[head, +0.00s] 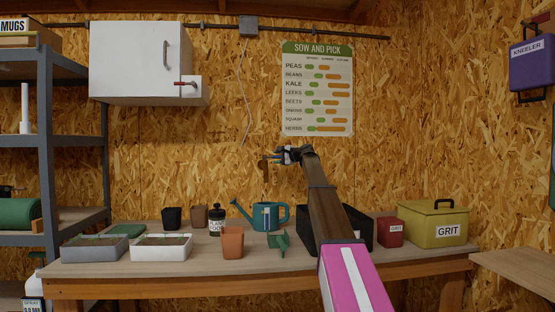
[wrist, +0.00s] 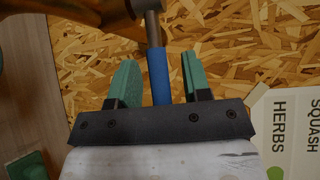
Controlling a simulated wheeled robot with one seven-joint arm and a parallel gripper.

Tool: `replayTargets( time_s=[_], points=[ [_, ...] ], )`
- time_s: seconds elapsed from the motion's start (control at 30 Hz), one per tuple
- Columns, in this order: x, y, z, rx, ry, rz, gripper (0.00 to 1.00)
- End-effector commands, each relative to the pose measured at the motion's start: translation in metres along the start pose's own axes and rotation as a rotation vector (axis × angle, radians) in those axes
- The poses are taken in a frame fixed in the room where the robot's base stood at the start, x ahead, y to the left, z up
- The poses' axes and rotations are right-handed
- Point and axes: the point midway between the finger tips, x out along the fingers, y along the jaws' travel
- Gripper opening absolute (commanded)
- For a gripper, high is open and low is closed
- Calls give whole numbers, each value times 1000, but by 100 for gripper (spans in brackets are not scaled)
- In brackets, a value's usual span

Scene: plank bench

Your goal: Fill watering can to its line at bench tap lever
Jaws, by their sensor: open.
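The teal watering can (head: 272,217) stands upright on the bench, its spout to the left. A pale upright strip shows on its side; I cannot read a line or water level. Above it hangs a small brass-brown tap (head: 265,171). My gripper (head: 281,157) is raised beside the tap, in front of the wall. In the wrist view, the tap lever (wrist: 158,72), a metal rod with a blue sleeve, lies between the open green-padded fingers (wrist: 157,82), with a gap on both sides. The brass tap body (wrist: 85,12) shows at top left. Any water flow is not visible.
On the bench stand a terracotta pot (head: 232,243), green scoop (head: 279,241), white tray (head: 161,248), plant food jar (head: 217,222), black crate (head: 362,228) and yellow grit box (head: 433,224). A white wall cabinet (head: 130,60) has a red-handled fitting (head: 185,84).

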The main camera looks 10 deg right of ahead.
Motion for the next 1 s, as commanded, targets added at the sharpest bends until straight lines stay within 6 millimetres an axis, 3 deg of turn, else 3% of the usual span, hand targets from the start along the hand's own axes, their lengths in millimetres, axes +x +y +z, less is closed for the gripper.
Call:
replayTargets(
  time_s=[0.27, 0.4, 0.43, 1.0],
  points=[
    [3, 0, 0, 0, 0, 0, 44],
    [3, 0, 0, 0, 0, 0, 2],
    [3, 0, 0, 0, 0, 0, 0],
    [-7, 4, 11, 28, 205, -27, 0]
  ],
)
